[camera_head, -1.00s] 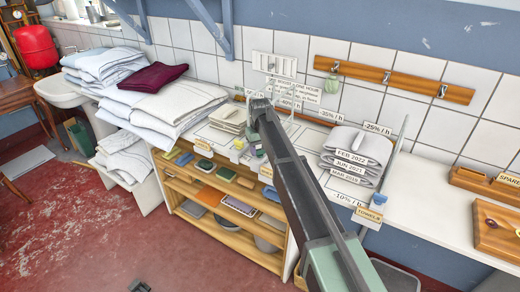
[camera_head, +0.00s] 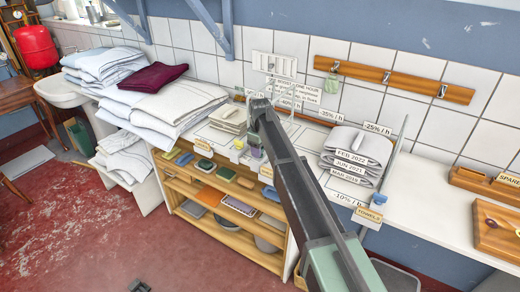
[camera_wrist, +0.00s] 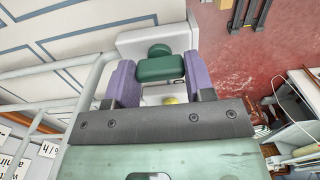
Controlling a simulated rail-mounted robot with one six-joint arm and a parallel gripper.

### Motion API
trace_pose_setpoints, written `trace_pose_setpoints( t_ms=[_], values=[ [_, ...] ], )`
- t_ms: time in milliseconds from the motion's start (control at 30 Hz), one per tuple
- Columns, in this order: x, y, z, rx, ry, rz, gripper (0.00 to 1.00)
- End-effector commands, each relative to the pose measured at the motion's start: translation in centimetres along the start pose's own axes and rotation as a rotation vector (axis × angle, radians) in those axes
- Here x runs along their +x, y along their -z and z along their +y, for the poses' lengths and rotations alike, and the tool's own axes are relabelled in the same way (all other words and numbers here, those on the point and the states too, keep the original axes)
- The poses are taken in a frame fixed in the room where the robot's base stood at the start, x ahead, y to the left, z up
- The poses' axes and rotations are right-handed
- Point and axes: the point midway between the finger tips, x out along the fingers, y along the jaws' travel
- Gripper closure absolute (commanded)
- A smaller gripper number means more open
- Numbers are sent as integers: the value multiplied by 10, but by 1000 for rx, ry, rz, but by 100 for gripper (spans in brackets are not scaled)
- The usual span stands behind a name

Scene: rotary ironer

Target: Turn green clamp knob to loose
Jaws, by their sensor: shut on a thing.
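The green clamp knob (camera_wrist: 160,68) is in the upper middle of the wrist view, against a white block (camera_wrist: 130,43). Its dark green bar lies nearly level across the picture, with a rounded green part just above it. My gripper (camera_wrist: 155,77) has a purple finger on each side of the bar and is shut on it. In the head view my gripper (camera_head: 256,152) is small at the far end of my arm, by the front edge of the worktop. The green knob cannot be made out there.
A yellow part (camera_wrist: 170,100) shows below the knob, between my fingers. Pale rails run along the left of the wrist view. In the head view, folded grey cloths (camera_head: 355,155) stand right of my arm, a beige stack (camera_head: 229,118) left, and shelves (camera_head: 225,220) below.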

Motion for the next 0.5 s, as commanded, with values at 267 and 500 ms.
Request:
trace_pose_setpoints(
  t_ms=[267, 500],
  values=[
    [0, 0, 0, -10, 0, 0, 75],
    [0, 0, 0, -10, 0, 0, 40]
  ],
)
